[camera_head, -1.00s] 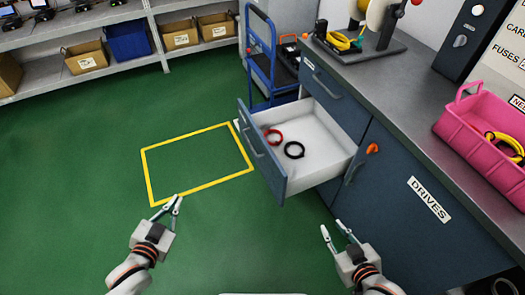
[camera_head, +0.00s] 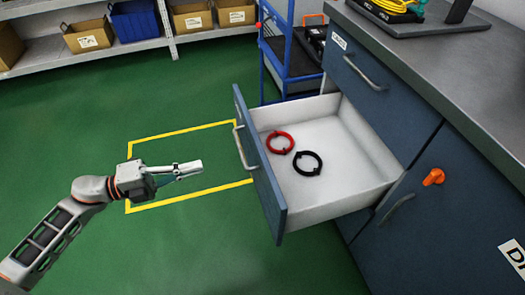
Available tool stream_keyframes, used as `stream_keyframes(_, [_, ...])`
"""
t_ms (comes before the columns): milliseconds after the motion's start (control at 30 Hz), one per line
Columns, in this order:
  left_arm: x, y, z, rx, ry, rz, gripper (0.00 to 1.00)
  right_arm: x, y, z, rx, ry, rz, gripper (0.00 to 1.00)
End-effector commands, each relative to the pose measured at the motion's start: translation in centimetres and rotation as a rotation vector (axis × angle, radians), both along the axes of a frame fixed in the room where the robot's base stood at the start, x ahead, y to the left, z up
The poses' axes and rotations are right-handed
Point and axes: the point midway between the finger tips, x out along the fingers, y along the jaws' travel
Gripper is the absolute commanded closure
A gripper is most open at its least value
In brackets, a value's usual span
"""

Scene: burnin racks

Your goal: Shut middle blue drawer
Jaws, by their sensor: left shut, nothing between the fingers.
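The blue drawer (camera_head: 262,178) is pulled far out of the blue cabinet. Its front panel faces left and carries a grey bar handle (camera_head: 242,150). Inside its white tray lie a red ring (camera_head: 280,143) and a black ring (camera_head: 308,164). My left gripper (camera_head: 198,168) is shut and empty. It points right towards the drawer front, left of the handle and apart from it in the picture. My right gripper is out of view.
Above the open drawer is a closed drawer (camera_head: 358,80) under the grey worktop (camera_head: 440,48). A cabinet door (camera_head: 450,215) with an orange knob (camera_head: 433,177) is at right. A blue cart (camera_head: 290,75) stands behind. Green floor (camera_head: 80,140) is clear at left.

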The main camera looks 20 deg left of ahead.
Motion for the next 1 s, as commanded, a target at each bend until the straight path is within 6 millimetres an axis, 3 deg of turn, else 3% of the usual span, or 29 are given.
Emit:
stream_keyframes(167, [0.5,-0.6,-0.2,0.014,-0.006,-0.015,1.00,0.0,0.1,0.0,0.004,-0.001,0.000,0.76])
stream_keyframes(700, [5.9,-8.8,-0.1,0.008,-0.004,-0.013,1.00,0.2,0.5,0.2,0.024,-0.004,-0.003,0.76])
stream_keyframes(1000, [7.6,-11.4,-0.2,0.009,-0.003,-0.013,1.00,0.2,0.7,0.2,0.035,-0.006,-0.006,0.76])
